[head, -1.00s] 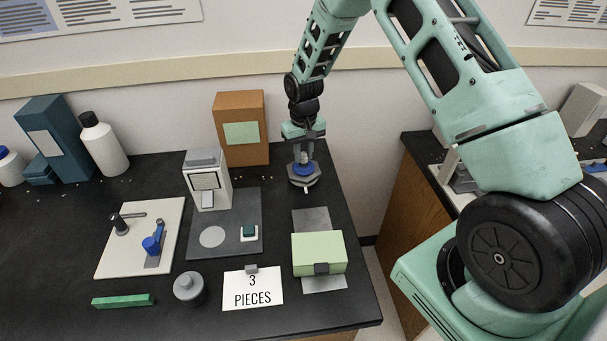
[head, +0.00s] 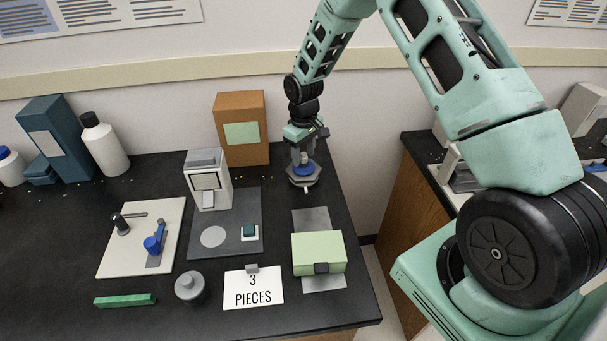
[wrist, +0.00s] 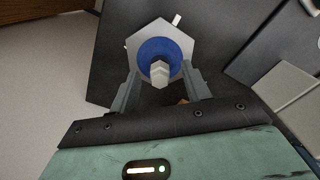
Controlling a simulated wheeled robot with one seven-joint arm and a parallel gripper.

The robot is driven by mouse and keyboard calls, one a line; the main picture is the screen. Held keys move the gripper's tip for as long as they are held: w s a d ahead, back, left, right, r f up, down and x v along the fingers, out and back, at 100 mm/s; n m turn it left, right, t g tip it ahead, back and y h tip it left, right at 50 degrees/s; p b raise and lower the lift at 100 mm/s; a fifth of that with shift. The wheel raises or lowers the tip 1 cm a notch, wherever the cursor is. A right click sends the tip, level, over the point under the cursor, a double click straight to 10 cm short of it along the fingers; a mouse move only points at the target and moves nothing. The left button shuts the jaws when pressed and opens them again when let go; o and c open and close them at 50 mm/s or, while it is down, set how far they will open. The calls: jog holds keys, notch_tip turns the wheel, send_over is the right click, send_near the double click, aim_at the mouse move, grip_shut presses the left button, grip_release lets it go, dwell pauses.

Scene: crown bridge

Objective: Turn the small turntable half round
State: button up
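The small turntable (head: 304,181) is a grey hexagonal plate with a blue disc (head: 303,170) and a grey knob in its middle. It stands at the back right of the black table, with a white pointer toward the table's front. In the wrist view the turntable (wrist: 143,35) shows its pointer at the upper right, and the knob (wrist: 160,73) rises from the blue disc. My gripper (head: 303,157) is right above the turntable. In the wrist view its two fingers are apart, either side of the knob, with gaps visible. I cannot tell whether the fingertips touch the disc.
A brown box (head: 240,150) stands left of the turntable at the back. A white dispenser-like device (head: 208,180) stands on a grey mat. A light green box (head: 318,252) sits in front of the turntable. The table's right edge is close by.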

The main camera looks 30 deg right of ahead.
aim_at(303, 153)
jog(key=o, duration=0.6)
jog(key=shift+o, duration=0.2)
jog(key=shift+r+p, duration=2.4)
jog(key=shift+r, duration=1.15)
